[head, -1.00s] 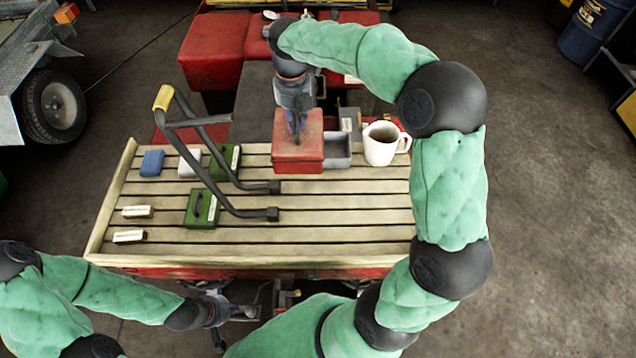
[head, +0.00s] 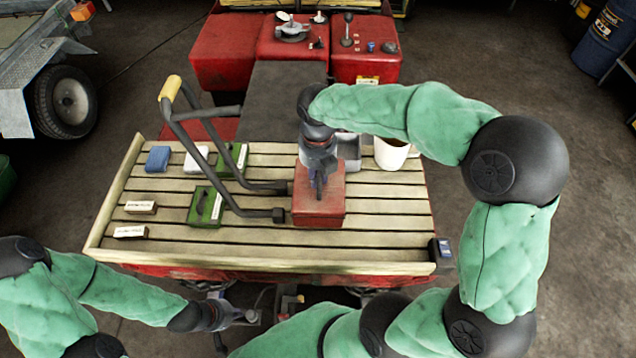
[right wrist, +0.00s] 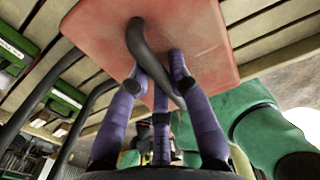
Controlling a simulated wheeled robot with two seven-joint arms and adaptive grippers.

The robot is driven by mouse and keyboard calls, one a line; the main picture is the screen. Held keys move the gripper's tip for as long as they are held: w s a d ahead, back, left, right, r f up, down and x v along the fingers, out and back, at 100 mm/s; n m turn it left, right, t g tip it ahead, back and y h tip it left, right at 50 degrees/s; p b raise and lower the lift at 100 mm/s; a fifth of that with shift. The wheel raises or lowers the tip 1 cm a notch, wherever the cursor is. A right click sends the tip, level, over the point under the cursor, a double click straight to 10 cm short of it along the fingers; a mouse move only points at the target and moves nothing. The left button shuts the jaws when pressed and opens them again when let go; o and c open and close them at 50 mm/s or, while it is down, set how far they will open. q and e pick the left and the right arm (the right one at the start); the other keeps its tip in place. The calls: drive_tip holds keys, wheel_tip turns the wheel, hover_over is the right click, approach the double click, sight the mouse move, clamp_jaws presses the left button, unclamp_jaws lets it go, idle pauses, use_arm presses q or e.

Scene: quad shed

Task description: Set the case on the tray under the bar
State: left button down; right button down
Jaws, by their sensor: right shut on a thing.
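The red case (head: 318,205) has a dark handle on top (right wrist: 150,60). My right gripper (head: 319,190) is shut on that handle; its purple fingers close round it in the right wrist view (right wrist: 160,85). The case is over the slatted wooden tray (head: 370,240), just right of the black bar's feet, not under the bar; any gap beneath it is hard to judge. The bent black bar (head: 205,150) with a yellow grip stands over the tray's left half. My left gripper (head: 245,316) is low, in front of the tray, away from the case; its fingers are unclear.
Two green cases (head: 206,206) (head: 232,158) sit by the bar. Blue (head: 158,159) and white (head: 196,159) packs and two small labelled blocks (head: 140,207) (head: 130,232) lie left. A mug (head: 391,153) and grey bin (head: 348,150) stand behind. The tray's front right is clear.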

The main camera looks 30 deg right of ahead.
drive_tip(key=shift+f+b, duration=0.3)
drive_tip(key=shift+f, duration=1.3)
drive_tip(key=shift+s, duration=0.1)
drive_tip(key=c, duration=1.1)
unclamp_jaws()
drive_tip(key=shift+f, duration=0.15)
drive_tip(key=shift+c, duration=0.2)
wheel_tip(320, 180, up, 12)
drive_tip(key=p, duration=0.2)
drive_tip(key=shift+p, duration=0.4)
